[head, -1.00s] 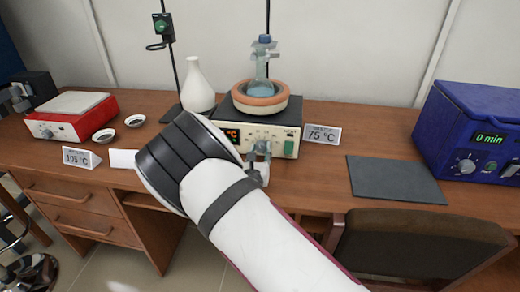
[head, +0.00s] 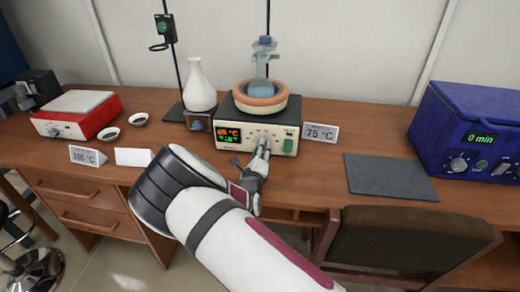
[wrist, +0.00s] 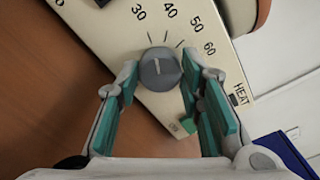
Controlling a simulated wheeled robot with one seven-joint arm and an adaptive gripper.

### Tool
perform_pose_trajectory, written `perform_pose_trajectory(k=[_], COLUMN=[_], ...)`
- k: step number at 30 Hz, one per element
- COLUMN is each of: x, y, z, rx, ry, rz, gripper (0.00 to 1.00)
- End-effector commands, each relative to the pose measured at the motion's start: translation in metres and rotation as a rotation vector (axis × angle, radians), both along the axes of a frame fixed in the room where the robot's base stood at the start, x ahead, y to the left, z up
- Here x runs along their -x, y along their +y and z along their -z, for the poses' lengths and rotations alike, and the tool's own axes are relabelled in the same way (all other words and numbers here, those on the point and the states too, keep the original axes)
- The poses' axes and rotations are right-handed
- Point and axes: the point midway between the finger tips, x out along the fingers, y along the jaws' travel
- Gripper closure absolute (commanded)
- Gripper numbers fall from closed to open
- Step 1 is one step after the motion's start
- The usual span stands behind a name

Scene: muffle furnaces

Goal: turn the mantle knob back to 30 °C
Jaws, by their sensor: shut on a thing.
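The mantle's control box (head: 230,132) is cream-coloured with a lit display, its first digits hard to read, and a green switch. The heating mantle (head: 245,104) sits on top, with a glass vessel (head: 261,70) of bluish liquid in it. The grey round knob (wrist: 160,68) is on the panel, beside printed numbers 30 to 60. My gripper (head: 263,146) is at the panel front, and its teal-padded fingers (wrist: 160,80) are shut on the knob from both sides. The knob's exact setting cannot be read. In the head view my gripper hides the knob.
A 75 °C sign (head: 320,133) stands right of the box. A white bottle-shaped flask (head: 198,88) is on the left. A red device (head: 75,117), small dishes and a 105 °C sign (head: 88,155) stand further left. A grey mat (head: 390,175) and blue furnace (head: 460,125) are right, a chair in front.

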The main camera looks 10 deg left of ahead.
Motion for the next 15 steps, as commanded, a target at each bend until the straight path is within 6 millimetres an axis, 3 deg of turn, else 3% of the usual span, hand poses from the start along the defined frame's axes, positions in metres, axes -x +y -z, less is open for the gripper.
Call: perform_pose_trajectory(k=[15], x=[0.0002], y=[0.0003], z=[0.0010], rx=[0.162], ry=[0.007], rz=[0.000], gripper=[0.94])
